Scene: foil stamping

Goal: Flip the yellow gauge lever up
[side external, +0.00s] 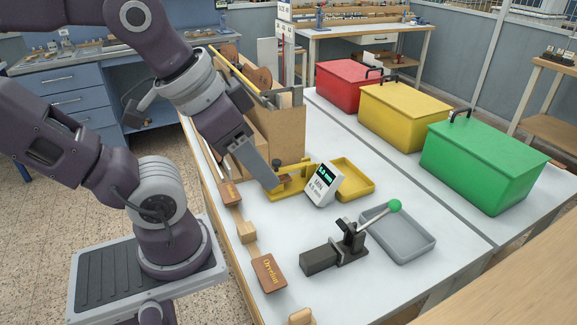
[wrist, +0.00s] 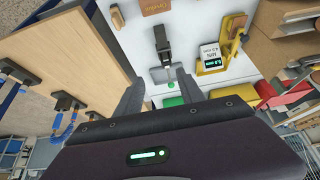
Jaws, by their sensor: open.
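The yellow gauge (side external: 296,188) sits on the white table beside a tilted white readout box (side external: 324,186) with a green-lit display. It carries a small brown block and a dark knob. I cannot clearly make out its lever or the lever's angle. The gauge also shows in the wrist view (wrist: 232,47), at upper right, beside the readout box (wrist: 209,58). My gripper (side external: 274,187) overlaps the gauge's left end in the side view and hides part of it. In the wrist view my gripper's fingers (wrist: 160,73) are apart, with nothing held, left of the gauge.
A dark clamp (side external: 336,250) with a green-knobbed handle stands in front, by a grey tray (side external: 424,238). A yellow tray (side external: 369,187) lies behind the readout. Red (side external: 345,85), yellow (side external: 404,112) and green (side external: 484,160) boxes stand behind. A wooden holder (side external: 284,135) stands close behind the gauge.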

